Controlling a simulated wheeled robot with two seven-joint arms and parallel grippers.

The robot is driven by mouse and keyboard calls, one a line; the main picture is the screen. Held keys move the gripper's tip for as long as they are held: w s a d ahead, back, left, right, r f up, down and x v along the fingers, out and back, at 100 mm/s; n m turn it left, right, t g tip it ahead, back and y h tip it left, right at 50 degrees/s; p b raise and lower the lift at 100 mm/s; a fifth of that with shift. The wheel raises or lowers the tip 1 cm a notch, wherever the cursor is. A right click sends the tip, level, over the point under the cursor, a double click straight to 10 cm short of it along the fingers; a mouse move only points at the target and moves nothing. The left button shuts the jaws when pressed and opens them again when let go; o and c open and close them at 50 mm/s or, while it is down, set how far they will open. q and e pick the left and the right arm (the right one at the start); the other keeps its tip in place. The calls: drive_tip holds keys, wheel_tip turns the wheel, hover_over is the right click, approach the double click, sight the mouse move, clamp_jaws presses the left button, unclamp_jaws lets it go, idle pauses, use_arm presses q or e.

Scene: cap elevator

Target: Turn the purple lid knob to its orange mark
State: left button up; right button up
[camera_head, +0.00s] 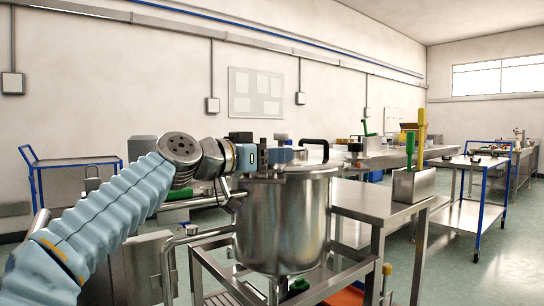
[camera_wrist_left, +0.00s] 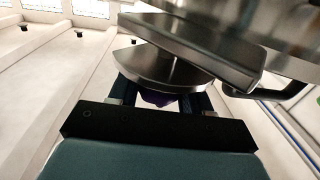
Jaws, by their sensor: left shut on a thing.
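My left gripper (camera_head: 279,154) comes in from the left over the top of a steel pot (camera_head: 283,222). In the left wrist view the left gripper (camera_wrist_left: 161,102) is shut on the purple knob (camera_wrist_left: 158,98), of which only a small part shows between the dark fingers. A rounded steel plate (camera_wrist_left: 165,70) lies just beyond the knob. In the head view the knob is hidden by the gripper. I cannot make out the orange mark in either view. My right gripper is not in view.
A black curved handle (camera_head: 315,145) rises at the pot's right side. A steel table (camera_head: 376,202) stands to the right, with a metal holder (camera_head: 414,184) carrying green and yellow handles. A blue-framed cart (camera_head: 72,168) stands at the left.

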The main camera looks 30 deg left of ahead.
use_arm(q)
drive_tip(key=shift+w+a+f+m+g+h+b, duration=0.1)
drive_tip(key=shift+f+m+g+h+b, duration=0.2)
drive_tip(key=shift+h+b, duration=0.25)
drive_tip(key=shift+r+m+g+h, duration=0.25)
drive_tip(key=shift+m+g+h, duration=0.35)
drive_tip(key=shift+m+h, duration=0.55)
drive_tip(key=o, duration=0.9)
drive_tip(key=shift+o, duration=0.2)
drive_tip(key=shift+s, duration=0.2)
drive_tip(key=v, duration=0.7)
drive_tip(key=shift+s+a, duration=0.1)
